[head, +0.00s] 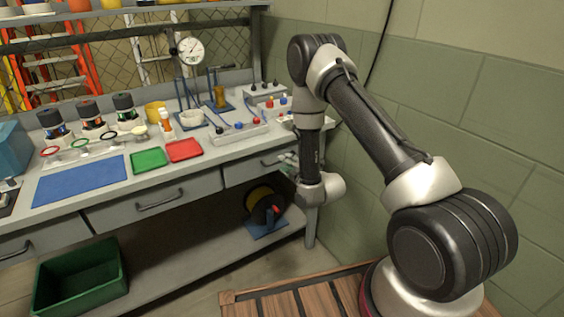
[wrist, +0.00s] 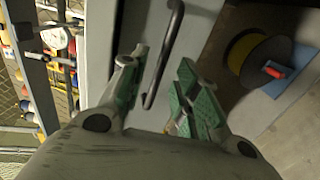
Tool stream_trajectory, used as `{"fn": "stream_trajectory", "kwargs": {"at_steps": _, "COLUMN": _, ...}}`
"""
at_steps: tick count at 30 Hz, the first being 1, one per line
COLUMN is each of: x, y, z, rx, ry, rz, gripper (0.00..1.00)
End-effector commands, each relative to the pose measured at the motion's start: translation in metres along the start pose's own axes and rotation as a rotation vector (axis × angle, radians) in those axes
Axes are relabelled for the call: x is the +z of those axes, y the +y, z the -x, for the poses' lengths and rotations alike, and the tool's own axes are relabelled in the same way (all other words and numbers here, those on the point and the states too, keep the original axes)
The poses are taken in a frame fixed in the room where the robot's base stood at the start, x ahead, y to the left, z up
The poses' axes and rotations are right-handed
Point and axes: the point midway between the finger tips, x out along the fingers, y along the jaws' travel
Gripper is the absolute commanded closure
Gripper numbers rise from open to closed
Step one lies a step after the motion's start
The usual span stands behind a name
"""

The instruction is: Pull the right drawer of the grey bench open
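The grey bench (head: 215,150) runs along the left and middle of the head view. Its right drawer (head: 243,170) sits at the right end and looks shut, its front in line with the bench. The drawer's dark bar handle (head: 271,162) is partly beside my gripper (head: 288,160). In the wrist view the handle (wrist: 165,50) runs between the two green-padded fingers of my gripper (wrist: 165,92). The fingers are apart, with a visible gap to the handle on the right side. Whether the left finger touches the handle cannot be told.
The middle drawer (head: 155,203) is shut. A cable reel (head: 264,204) stands on the lower shelf, and a green crate (head: 80,280) is at lower left. Trays, jars and a dial gauge (head: 191,50) crowd the bench top. A green block wall (head: 480,120) is close on the right.

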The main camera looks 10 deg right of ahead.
Motion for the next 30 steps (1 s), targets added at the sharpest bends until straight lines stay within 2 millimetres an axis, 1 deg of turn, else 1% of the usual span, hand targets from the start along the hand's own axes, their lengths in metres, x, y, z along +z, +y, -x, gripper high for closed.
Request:
{"fn": "stream_trajectory", "kwargs": {"at_steps": 1, "x": 0.0, "y": 0.0, "z": -0.009, "rx": 0.002, "ry": 0.001, "rz": 0.0, "gripper": 0.69}}
{"fn": "stream_trajectory", "kwargs": {"at_steps": 3, "x": 0.0, "y": 0.0, "z": -0.019, "rx": 0.001, "ry": 0.0, "rz": 0.0, "gripper": 0.69}}
{"fn": "stream_trajectory", "kwargs": {"at_steps": 7, "x": 0.0, "y": 0.0, "z": -0.032, "rx": 0.0, "ry": 0.0, "rz": -0.001, "gripper": 0.69}}
{"fn": "stream_trajectory", "kwargs": {"at_steps": 11, "x": 0.0, "y": -0.001, "z": -0.037, "rx": -0.002, "ry": -0.001, "rz": -0.001, "gripper": 0.69}}
{"fn": "stream_trajectory", "kwargs": {"at_steps": 17, "x": 0.0, "y": -0.001, "z": -0.037, "rx": -0.002, "ry": -0.001, "rz": -0.002, "gripper": 0.69}}
{"fn": "stream_trajectory", "kwargs": {"at_steps": 18, "x": 0.0, "y": -0.001, "z": -0.037, "rx": -0.002, "ry": -0.001, "rz": -0.002, "gripper": 0.76}}
{"fn": "stream_trajectory", "kwargs": {"at_steps": 22, "x": 0.0, "y": -0.001, "z": -0.037, "rx": -0.002, "ry": -0.001, "rz": -0.002, "gripper": 1.0}}
{"fn": "stream_trajectory", "kwargs": {"at_steps": 30, "x": 0.0, "y": -0.001, "z": -0.037, "rx": -0.003, "ry": -0.001, "rz": -0.002, "gripper": 1.0}}
